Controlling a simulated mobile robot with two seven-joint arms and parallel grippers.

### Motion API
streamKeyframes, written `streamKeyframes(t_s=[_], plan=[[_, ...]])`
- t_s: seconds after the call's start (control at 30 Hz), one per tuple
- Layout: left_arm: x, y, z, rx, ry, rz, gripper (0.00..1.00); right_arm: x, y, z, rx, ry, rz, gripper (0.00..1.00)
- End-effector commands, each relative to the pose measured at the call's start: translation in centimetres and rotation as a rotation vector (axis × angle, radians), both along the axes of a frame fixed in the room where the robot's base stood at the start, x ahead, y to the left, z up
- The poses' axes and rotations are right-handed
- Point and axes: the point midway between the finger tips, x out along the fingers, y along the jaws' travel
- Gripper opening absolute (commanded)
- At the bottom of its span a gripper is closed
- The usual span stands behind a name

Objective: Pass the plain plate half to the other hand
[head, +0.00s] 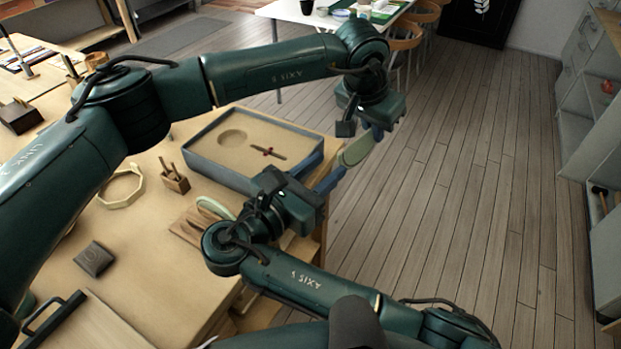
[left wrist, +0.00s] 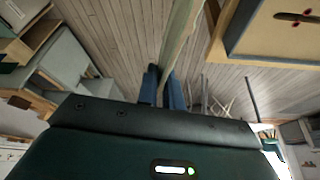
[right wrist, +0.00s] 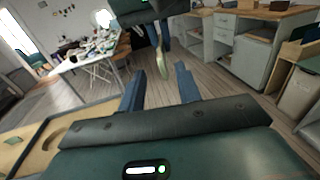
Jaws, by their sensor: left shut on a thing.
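The plain plate half (head: 357,149) is pale green and hangs in the air past the table's right edge. My left gripper (head: 376,131) is shut on its upper end. In the left wrist view the plate half (left wrist: 180,45) shows edge-on, rising from between the blue fingers. My right gripper (head: 328,181) is below and left of it, fingers pointing toward it. In the right wrist view the right fingers are apart and empty, and the plate half (right wrist: 162,62) shows edge-on in line with the gap, seemingly just beyond the fingertips.
A grey-blue tray (head: 225,172) of sand stands at the table's right edge. Another pale green piece (head: 215,207) is in a wooden rack (head: 187,228) near my right wrist. A small wooden holder (head: 174,181) stands beside the tray. The floor to the right is clear.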

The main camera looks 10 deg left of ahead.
Motion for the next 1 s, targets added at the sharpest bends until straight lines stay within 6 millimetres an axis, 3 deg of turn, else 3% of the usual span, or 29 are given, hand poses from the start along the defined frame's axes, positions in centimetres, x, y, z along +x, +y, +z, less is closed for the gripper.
streamKeyframes(t_s=[0.2,0.43,0.87,1.0], plan=[[0.0,0.0,0.0,-0.001,-0.001,0.0,0.0,3.7,-2.7,0.0,-0.001,-0.002,-0.003,0.34],[0.0,0.0,0.0,-0.001,-0.001,0.0,0.0,6.3,-4.4,0.0,-0.001,0.001,-0.001,0.34],[0.0,0.0,0.0,-0.001,-0.001,0.0,0.0,7.3,-5.1,-0.1,0.002,0.002,0.0,0.34],[0.0,0.0,0.0,-0.001,-0.001,0.0,0.0,7.3,-5.1,-0.1,0.002,0.002,0.0,0.25]])
